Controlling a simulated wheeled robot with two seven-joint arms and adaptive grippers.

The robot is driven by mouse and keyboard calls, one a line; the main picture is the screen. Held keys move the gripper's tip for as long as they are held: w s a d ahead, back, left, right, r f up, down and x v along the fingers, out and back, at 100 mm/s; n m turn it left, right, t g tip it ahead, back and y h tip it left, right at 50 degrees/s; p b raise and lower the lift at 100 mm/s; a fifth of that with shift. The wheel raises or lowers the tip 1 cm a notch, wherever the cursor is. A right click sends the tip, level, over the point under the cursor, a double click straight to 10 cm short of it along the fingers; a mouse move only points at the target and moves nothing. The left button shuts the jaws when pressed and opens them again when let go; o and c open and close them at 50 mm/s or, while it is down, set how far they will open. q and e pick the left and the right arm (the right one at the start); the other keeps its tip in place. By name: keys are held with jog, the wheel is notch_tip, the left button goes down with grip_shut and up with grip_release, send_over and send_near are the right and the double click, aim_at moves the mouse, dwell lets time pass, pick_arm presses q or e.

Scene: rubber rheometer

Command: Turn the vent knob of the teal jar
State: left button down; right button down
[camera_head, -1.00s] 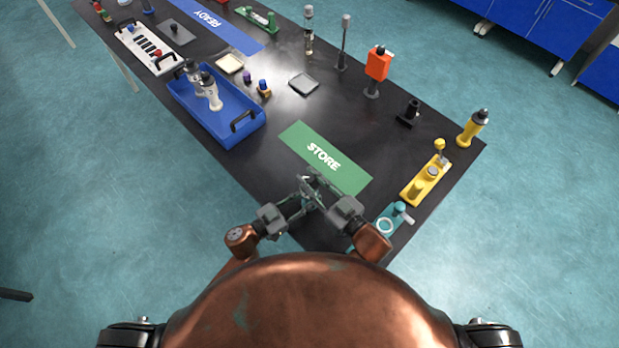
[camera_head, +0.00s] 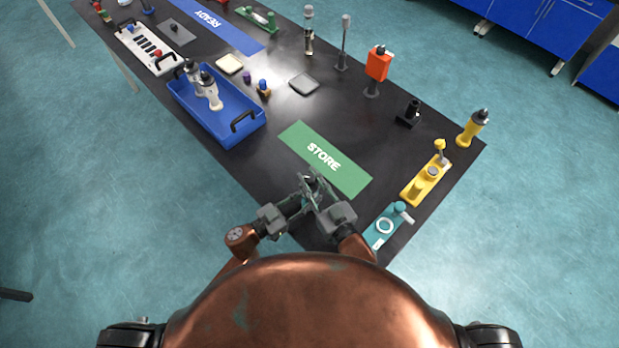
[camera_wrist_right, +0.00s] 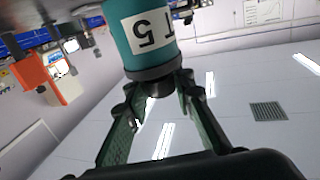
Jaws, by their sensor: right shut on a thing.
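A dark grey collar and a black vent knob (camera_wrist_right: 160,88) face my right gripper. The fingers of my right gripper (camera_wrist_right: 165,105) are on both sides of the knob, shut on it. In the head view my right gripper (camera_head: 318,190) and my left gripper (camera_head: 303,200) meet close together over the near end of the table. The jar is hard to make out there among the fingers. Whether my left fingers are closed is unclear.
A teal stand (camera_head: 373,240) with a white ring and a yellow stand (camera_head: 412,195) are to the right. The green STORE mat (camera_head: 350,178) is bare just beyond my grippers. A blue tray (camera_head: 235,142) holding bottles stands to the left.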

jog(key=c, duration=1.6)
grip_release()
jog(key=shift+d, duration=0.1)
jog(key=v, duration=1.2)
